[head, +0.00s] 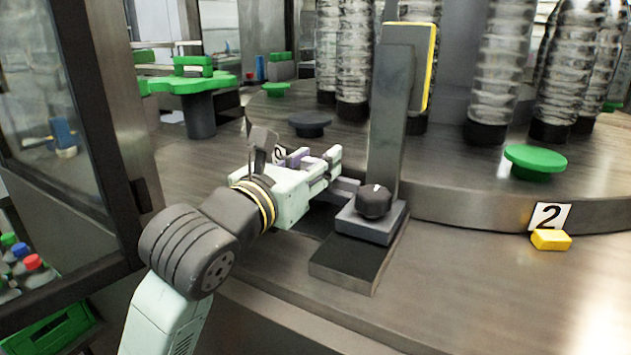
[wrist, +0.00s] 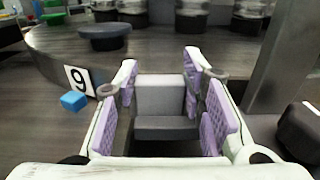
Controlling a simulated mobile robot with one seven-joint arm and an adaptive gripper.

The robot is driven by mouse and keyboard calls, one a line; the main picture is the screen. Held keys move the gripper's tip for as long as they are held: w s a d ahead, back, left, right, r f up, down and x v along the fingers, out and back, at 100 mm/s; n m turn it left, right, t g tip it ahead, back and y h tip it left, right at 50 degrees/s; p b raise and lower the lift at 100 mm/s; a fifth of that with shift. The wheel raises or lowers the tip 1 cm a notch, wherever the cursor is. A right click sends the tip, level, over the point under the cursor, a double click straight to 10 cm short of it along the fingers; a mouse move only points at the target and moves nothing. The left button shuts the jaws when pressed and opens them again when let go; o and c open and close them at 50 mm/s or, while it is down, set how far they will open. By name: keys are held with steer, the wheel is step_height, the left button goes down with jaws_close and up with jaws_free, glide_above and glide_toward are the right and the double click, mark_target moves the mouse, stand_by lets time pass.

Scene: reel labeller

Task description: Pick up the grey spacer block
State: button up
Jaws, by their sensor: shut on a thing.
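The grey spacer block (wrist: 160,97) shows in the wrist view between the purple pads of my gripper (wrist: 160,78). The pads lie against its left and right sides, and the gripper is shut on it. The block has a lighter upper face and a darker face nearer the camera. In the head view my gripper (head: 326,168) is near the upright metal post, pointing right. There the block is mostly hidden by the fingers, and I cannot tell whether it touches anything beneath.
A metal post (head: 389,125) with a black knob (head: 374,201) on its base stands right of my gripper. Behind is a round platform (head: 450,170) with clear bottles. A yellow block (head: 551,239) sits by the "2" label; a blue block (wrist: 73,101) is by the "9" label.

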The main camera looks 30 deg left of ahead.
steer(key=c, duration=0.5)
